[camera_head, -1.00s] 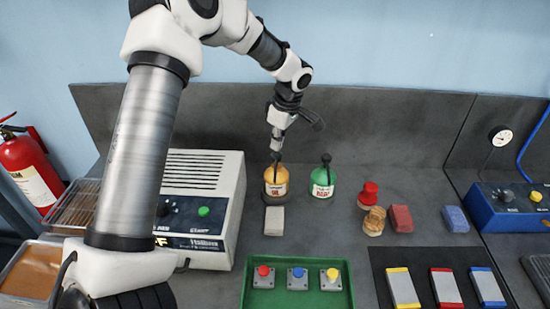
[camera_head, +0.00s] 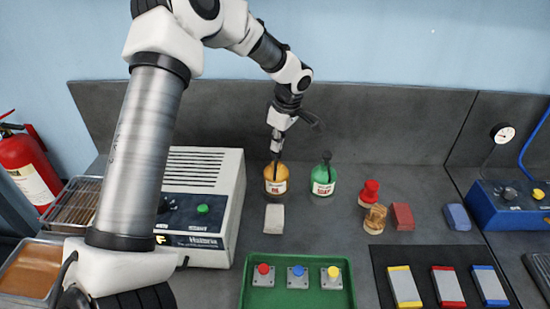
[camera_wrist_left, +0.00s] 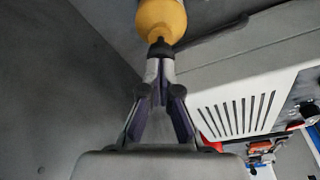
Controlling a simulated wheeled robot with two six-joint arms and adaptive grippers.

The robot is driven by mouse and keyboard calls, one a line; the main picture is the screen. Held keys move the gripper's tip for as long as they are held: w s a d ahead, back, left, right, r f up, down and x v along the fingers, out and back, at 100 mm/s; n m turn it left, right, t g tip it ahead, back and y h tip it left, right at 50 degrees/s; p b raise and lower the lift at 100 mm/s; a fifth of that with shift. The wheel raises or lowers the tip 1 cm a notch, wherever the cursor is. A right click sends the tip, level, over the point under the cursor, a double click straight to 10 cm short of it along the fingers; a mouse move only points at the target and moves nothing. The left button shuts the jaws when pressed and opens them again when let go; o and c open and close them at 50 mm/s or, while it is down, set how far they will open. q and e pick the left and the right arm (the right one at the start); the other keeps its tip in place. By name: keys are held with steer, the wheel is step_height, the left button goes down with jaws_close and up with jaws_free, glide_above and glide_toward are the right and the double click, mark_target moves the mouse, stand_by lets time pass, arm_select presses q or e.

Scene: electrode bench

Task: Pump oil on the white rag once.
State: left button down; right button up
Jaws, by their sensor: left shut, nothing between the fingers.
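The oil bottle (camera_head: 276,184) is amber with a white label and a dark pump top. It stands upright at the back of the bench. The white rag (camera_head: 274,219) lies flat just in front of it. My left gripper (camera_head: 277,150) is shut and empty, pointing down directly over the pump top. In the left wrist view the closed fingertips (camera_wrist_left: 160,50) meet the dark pump head, with the yellow bottle (camera_wrist_left: 161,20) beyond. They appear to touch it. The pump's nozzle is mostly hidden by the fingers. My right gripper is not in view.
A green bottle (camera_head: 324,180) with a dark pump stands close to the right. A white machine (camera_head: 215,225) stands on the left. A green tray (camera_head: 297,301) with coloured buttons lies in front. Red and wooden stamps (camera_head: 370,192) and red and blue blocks are to the right.

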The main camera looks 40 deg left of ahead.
arm_select(q)
steer(key=shift+f+b, duration=0.6)
steer(key=shift+f, duration=0.4)
steer(key=shift+r, duration=0.1)
steer(key=shift+r+p, duration=1.2)
steer(key=shift+r, duration=0.4)
step_height(320, 180, up, 6)
steer(key=p, duration=0.4)
